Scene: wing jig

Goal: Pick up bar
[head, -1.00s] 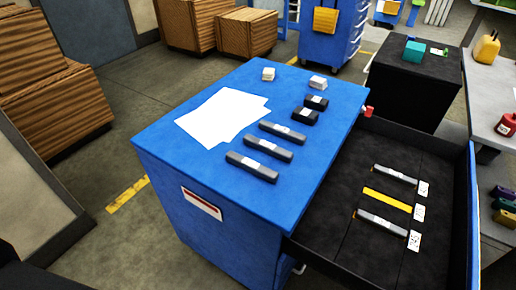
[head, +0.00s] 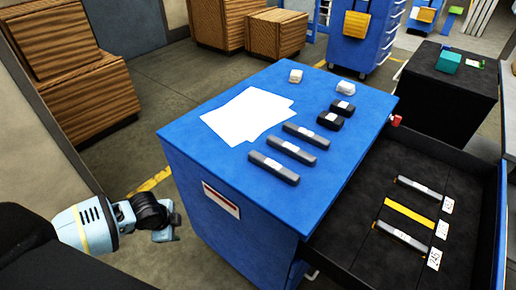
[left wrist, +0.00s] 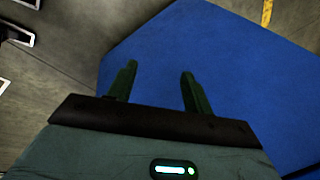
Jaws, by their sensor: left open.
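Several grey bars with white labels lie in a row on the blue cabinet top (head: 230,165): a near bar (head: 273,168), a middle bar (head: 291,149) and a far bar (head: 306,136). Two more labelled bars lie in the open black drawer at right, an upper bar (head: 420,188) and a lower bar (head: 401,235), with a yellow strip (head: 409,217) between them. My left gripper (head: 172,228) is left of the cabinet, apart from it and from the bars. In the left wrist view its fingers (left wrist: 158,85) are open and empty, with a blue surface beyond. My right gripper is not seen.
White sheets (head: 248,115) lie on the cabinet top, with two black blocks (head: 336,115) and two small white blocks (head: 296,76) beyond. Wooden crates (head: 90,95) stand at left. A black table (head: 450,95) stands behind. The cabinet top's near left area is clear.

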